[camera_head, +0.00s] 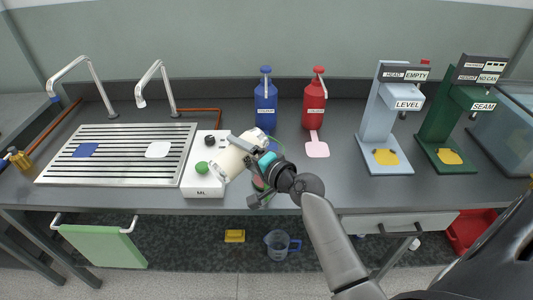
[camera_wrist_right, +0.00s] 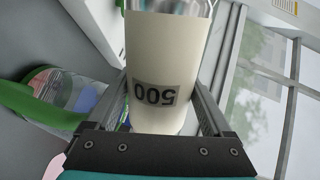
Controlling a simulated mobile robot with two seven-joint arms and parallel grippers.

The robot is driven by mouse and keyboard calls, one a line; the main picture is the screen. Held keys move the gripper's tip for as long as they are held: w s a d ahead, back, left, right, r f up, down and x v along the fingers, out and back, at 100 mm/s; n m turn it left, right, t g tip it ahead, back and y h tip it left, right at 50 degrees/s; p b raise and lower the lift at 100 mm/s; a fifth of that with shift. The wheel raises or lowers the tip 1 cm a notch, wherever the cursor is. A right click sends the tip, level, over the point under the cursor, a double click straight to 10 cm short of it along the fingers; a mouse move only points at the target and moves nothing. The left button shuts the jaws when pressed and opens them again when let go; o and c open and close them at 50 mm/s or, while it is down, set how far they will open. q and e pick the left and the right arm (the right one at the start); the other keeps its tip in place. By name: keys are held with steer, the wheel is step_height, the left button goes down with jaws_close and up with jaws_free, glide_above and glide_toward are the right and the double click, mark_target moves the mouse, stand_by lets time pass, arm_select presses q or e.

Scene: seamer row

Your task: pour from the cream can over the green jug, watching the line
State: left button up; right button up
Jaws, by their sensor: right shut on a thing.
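My right gripper (camera_head: 248,150) is shut on the cream can (camera_head: 230,162), which is tilted over the front of the counter beside the white ML box (camera_head: 203,188). In the right wrist view the can (camera_wrist_right: 165,60) sits between the fingers (camera_wrist_right: 170,110), its label "500" upside down. The green jug, clear with a green handle, shows in the right wrist view (camera_wrist_right: 65,82) to the left of the can. In the head view my gripper mostly hides it. Its line and liquid level cannot be read. My left gripper is not in view.
A blue bottle (camera_head: 265,100) and a red bottle (camera_head: 315,100) stand behind. The LEVEL stand (camera_head: 378,120) and SEAM stand (camera_head: 438,125) are at right. A slatted drainer (camera_head: 110,172) lies at left. A blue-handled jug (camera_head: 278,246) is below the counter.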

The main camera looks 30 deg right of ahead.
mark_target(229, 165)
steer(key=shift+s+a+f+n+b, duration=0.15)
steer(key=shift+a+f+n+b, duration=0.25)
steer(key=shift+a+f, duration=0.2)
steer(key=shift+a+r+n+h, duration=0.1)
steer(key=shift+r+n+h, duration=0.15)
steer(key=shift+n, duration=0.25)
steer(key=shift+r+n+p, duration=0.25)
steer(key=shift+n+p, duration=0.1)
steer(key=shift+n, duration=0.35)
steer(key=n, duration=0.2)
steer(key=shift+d+r+n+t+h+p, duration=0.25)
steer(key=shift+r+n+t+h+p, duration=0.05)
steer(key=shift+r+t+h+p, duration=0.1)
steer(key=shift+f+n+b, duration=0.6)
steer(key=shift+f+b, duration=0.1)
steer(key=shift+f, duration=0.15)
steer(key=shift+a+r+n+h+p, duration=0.25)
steer(key=shift+a+r+n+p, duration=0.1)
steer(key=shift+r+n+p, duration=0.2)
steer(key=shift+a+r+n+t+p, duration=0.1)
steer(key=shift+a+n+t+p, duration=0.1)
steer(key=shift+n+t+p, duration=0.15)
steer(key=f+n+b, duration=0.1)
steer(key=a+f+n, duration=0.1)
steer(key=shift+s+a+f+n+t+b, duration=0.15)
steer(key=shift+s+f+n+t+b, duration=0.1)
steer(key=shift+f+n+b, duration=0.15)
steer(key=shift+a+r+n+h+p, duration=0.3)
steer(key=shift+r+n+p, duration=0.35)
steer(key=shift+n, duration=0.45)
